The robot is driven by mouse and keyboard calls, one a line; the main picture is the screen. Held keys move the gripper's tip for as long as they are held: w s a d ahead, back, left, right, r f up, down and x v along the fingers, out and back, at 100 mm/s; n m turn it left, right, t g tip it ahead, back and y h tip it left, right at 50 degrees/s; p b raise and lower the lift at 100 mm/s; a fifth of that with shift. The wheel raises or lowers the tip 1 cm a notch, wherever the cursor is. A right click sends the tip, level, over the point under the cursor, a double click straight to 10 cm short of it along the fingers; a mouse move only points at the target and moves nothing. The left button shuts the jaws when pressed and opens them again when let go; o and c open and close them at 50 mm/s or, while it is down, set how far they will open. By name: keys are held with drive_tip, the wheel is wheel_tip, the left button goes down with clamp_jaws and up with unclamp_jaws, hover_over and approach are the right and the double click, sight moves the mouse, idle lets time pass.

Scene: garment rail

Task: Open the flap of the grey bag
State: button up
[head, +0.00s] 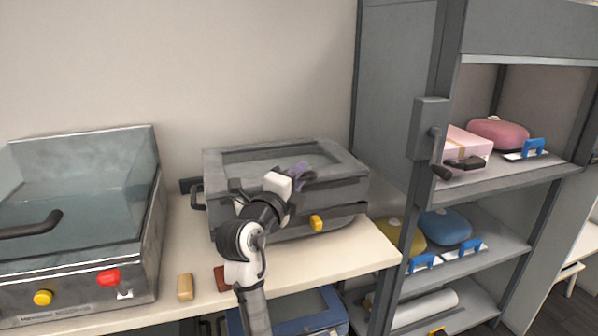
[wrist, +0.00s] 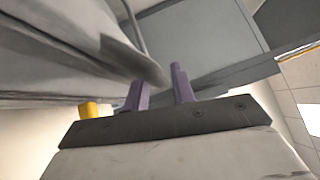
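The grey bag (head: 345,190) is a boxy, case-like thing on the pale counter, with a framed panel on its top, a yellow clasp (head: 316,222) on its front and a dark handle at its left. Its top looks closed. My gripper (head: 303,171) is over the bag's front right part, with purple fingers. In the wrist view my gripper (wrist: 160,85) has its two fingers apart, with nothing clearly held. A grey edge (wrist: 135,60) of the bag ends close to the fingertips; I cannot tell whether they touch. A yellow piece (wrist: 88,109) shows left of the fingers.
A glass-lidded metal machine (head: 75,220) stands at the left. A tan block (head: 185,287) and a reddish-brown block (head: 220,278) lie near the counter's front edge. A grey shelf rack (head: 505,183) with pink, blue and yellow bags stands at the right. A blue case (head: 310,310) is below the counter.

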drive_tip(key=shift+w+d, duration=0.15)
drive_tip(key=shift+w, duration=0.15)
clamp_jaws()
drive_tip(key=shift+r, duration=0.15)
